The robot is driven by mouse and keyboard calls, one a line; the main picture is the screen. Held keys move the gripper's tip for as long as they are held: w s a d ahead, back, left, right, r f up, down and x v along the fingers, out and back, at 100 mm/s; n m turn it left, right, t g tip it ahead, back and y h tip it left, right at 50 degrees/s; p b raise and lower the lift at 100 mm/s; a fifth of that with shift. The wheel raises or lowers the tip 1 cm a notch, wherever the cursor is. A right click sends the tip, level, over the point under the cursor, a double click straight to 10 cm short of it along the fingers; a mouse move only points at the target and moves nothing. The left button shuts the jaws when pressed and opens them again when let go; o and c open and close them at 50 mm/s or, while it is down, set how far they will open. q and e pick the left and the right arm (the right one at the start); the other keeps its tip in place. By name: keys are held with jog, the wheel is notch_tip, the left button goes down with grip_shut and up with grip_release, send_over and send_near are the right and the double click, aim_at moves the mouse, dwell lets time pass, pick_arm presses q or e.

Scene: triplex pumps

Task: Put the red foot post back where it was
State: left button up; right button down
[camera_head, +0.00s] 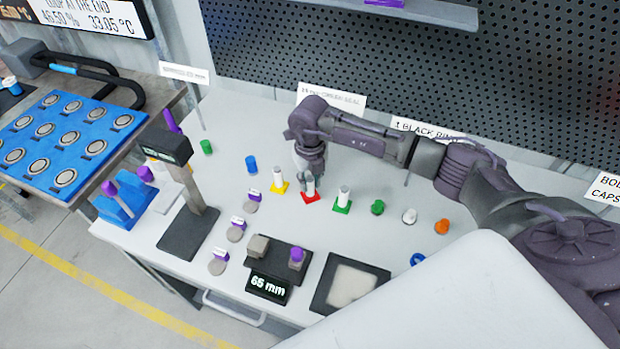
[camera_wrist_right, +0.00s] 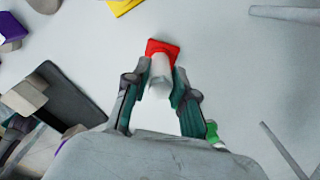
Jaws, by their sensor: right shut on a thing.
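The red foot post has a white cylinder (camera_wrist_right: 160,78) on a red square base (camera_head: 311,197). It stands between the yellow foot post (camera_head: 279,181) and the green foot post (camera_head: 343,199) on the white table, in the head view. My right gripper (camera_head: 310,181) comes down over it from above. In the wrist view its two fingers are shut on the white cylinder, one on each side, with the red base (camera_wrist_right: 162,47) beyond them. I cannot tell whether the base touches the table. My left gripper is not in view.
A green cap (camera_head: 377,207), a white cap (camera_head: 409,216) and an orange cap (camera_head: 442,227) sit to the right. A blue cylinder (camera_head: 252,165) and several purple-topped parts are to the left. A black gauge stand (camera_head: 188,230) and a 65 mm display (camera_head: 267,288) stand nearer.

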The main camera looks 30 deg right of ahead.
jog(key=shift+f, duration=0.15)
jog(key=c, duration=1)
grip_release()
jog(key=shift+o, duration=0.2)
jog(key=shift+r, duration=0.35)
notch_tip(320, 180, up, 10)
jog(key=b, duration=0.3)
jog(key=shift+r, duration=0.25)
jog(key=shift+r+b, duration=0.35)
jog(key=shift+r, duration=0.25)
